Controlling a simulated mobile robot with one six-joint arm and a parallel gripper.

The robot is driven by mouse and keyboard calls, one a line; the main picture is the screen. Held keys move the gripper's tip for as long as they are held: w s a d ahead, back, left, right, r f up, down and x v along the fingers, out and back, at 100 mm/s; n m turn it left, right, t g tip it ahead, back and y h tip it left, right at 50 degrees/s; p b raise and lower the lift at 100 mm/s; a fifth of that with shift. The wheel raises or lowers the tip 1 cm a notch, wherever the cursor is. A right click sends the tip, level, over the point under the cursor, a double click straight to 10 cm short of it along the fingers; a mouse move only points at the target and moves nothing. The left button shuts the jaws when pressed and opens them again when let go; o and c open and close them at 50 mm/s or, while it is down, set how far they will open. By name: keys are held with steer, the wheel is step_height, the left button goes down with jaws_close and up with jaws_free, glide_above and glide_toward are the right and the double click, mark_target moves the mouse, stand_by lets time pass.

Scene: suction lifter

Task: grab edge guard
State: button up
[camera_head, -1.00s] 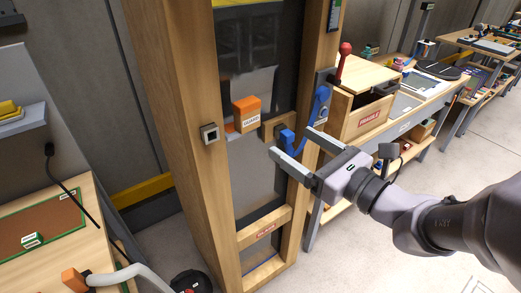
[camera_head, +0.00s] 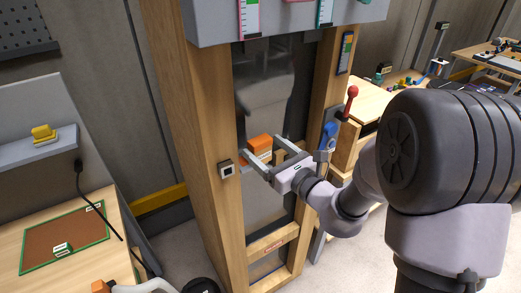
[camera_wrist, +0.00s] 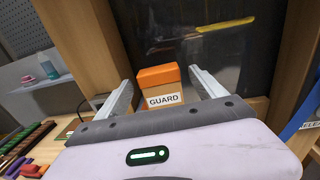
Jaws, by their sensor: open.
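The edge guard (camera_head: 260,142) is an orange-topped block on the glass panel inside the wooden frame. In the wrist view the guard (camera_wrist: 158,76) shows a white label reading GUARD and a paler lower part. My gripper (camera_head: 264,150) is open in front of it. In the wrist view the two fingers stand left and right of the guard, with a gap visible on each side. No contact shows. The guard's lower part is hidden behind my gripper body.
Wooden posts (camera_head: 185,120) flank the panel, with a small dark square fitting (camera_head: 226,169) on the left one. A blue strap (camera_head: 327,138) and a red-knobbed lever (camera_head: 351,95) are at the right. A grey box (camera_head: 285,16) spans the top.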

steer(key=x, duration=0.3)
steer(key=shift+s, duration=0.1)
steer(key=c, duration=1.4)
